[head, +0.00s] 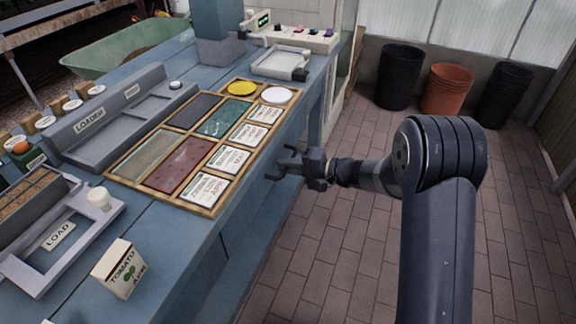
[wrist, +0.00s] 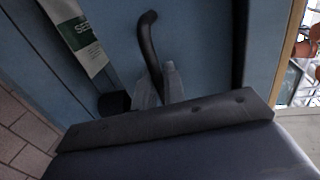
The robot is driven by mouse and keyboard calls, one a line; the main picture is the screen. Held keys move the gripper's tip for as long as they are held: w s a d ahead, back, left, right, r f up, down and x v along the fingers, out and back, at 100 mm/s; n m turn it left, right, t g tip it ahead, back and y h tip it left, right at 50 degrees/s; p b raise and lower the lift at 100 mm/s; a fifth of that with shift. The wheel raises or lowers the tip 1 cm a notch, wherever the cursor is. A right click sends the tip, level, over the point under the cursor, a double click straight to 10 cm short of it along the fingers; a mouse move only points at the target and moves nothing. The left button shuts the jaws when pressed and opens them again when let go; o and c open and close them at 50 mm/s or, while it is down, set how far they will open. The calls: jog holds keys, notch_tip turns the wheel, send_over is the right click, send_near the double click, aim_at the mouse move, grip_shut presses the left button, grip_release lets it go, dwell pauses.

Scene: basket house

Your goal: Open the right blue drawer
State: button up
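In the wrist view, a dark curved handle (wrist: 149,42) is on a blue panel (wrist: 198,40), which looks like the drawer front. In the head view, the bench's front face is seen too steeply to make out the drawers. My gripper (head: 276,165) is at the bench's front side, below the tabletop edge. Its fingers look spread in the head view. In the wrist view, the pale fingertips (wrist: 159,86) are on either side of the handle's lower end. I cannot tell whether they touch it.
A blue bench (head: 165,235) carries a wooden-framed tray (head: 217,209) near its edge and a tomato seed box (head: 119,268). A label strip (wrist: 78,35) is beside the handle. Bins (head: 447,90) stand along the back wall. The brick floor right of the bench is open.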

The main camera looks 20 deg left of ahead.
grip_shut()
